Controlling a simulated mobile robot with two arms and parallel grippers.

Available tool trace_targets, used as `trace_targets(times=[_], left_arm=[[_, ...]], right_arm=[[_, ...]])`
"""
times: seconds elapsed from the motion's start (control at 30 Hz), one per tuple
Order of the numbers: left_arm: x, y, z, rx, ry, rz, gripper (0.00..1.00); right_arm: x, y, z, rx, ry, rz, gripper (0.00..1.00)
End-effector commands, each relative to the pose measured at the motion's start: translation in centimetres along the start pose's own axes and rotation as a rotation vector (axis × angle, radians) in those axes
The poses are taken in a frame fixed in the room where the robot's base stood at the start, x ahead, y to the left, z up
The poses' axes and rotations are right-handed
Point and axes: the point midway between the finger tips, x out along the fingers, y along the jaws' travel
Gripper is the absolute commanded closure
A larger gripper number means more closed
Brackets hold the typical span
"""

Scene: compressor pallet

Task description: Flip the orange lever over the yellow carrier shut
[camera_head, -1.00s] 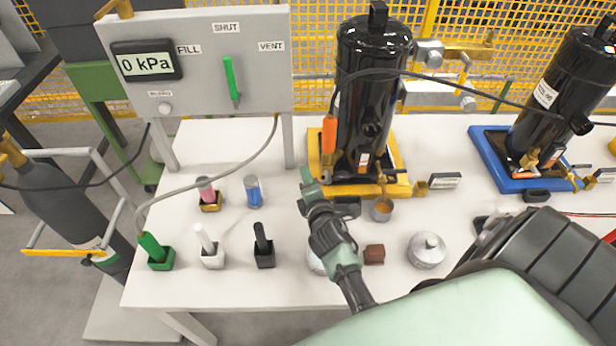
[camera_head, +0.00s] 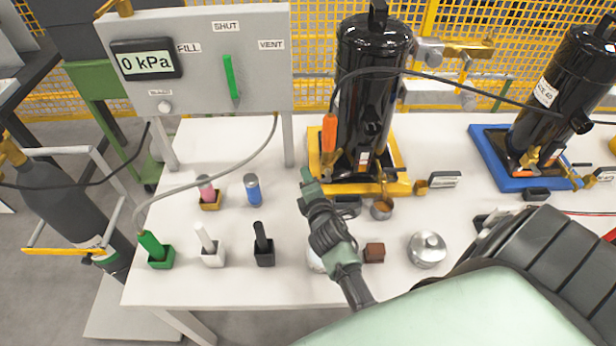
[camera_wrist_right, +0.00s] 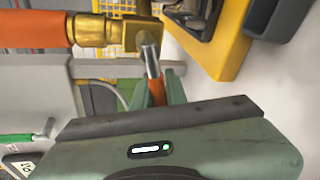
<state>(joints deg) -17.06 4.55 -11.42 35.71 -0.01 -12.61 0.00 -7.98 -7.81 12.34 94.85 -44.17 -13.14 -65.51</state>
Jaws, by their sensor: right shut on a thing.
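The yellow carrier (camera_head: 400,186) stands at the back of the table with a tall black cylinder (camera_head: 366,95) upright in it. My right gripper (camera_head: 308,178) is at the carrier's front left corner. In the right wrist view its fingers (camera_wrist_right: 158,92) are shut on the orange lever (camera_wrist_right: 157,90). The lever's metal shank runs up to a brass fitting (camera_wrist_right: 138,36). A thick orange sleeve (camera_wrist_right: 35,28) joins that fitting from the left. In the head view the orange sleeve (camera_head: 329,133) stands upright beside the cylinder. The lever cannot be made out there. My left gripper is out of view.
A grey panel (camera_head: 215,85) with a 0 kPa gauge and green handle stands left of the carrier. A blue carrier (camera_head: 487,150) with another black cylinder stands to the right. Small holders, a metal lid (camera_head: 427,249) and a brown block (camera_head: 374,253) lie around my right arm.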

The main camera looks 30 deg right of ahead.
Motion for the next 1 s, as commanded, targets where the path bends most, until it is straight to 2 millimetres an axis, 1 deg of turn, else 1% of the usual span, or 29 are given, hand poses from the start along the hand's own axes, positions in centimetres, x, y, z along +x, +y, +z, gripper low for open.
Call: trace_targets(times=[0.6, 0.67, 0.8, 0.9, 1.0], left_arm=[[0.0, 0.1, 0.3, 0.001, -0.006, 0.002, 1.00], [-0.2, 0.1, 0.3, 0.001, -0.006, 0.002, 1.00], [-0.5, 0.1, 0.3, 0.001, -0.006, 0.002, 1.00], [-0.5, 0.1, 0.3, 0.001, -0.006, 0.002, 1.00], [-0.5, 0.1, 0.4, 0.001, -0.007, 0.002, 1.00]], right_arm=[[0.1, 0.4, 0.3, 0.005, -0.003, 0.008, 1.00], [0.1, 0.7, 0.3, 0.038, 0.004, 0.018, 1.00], [-0.1, 1.7, 0.3, 0.200, 0.038, 0.059, 1.00], [-0.2, 2.1, 0.3, 0.289, 0.056, 0.081, 1.00], [-0.2, 2.3, 0.3, 0.316, 0.062, 0.089, 1.00]])
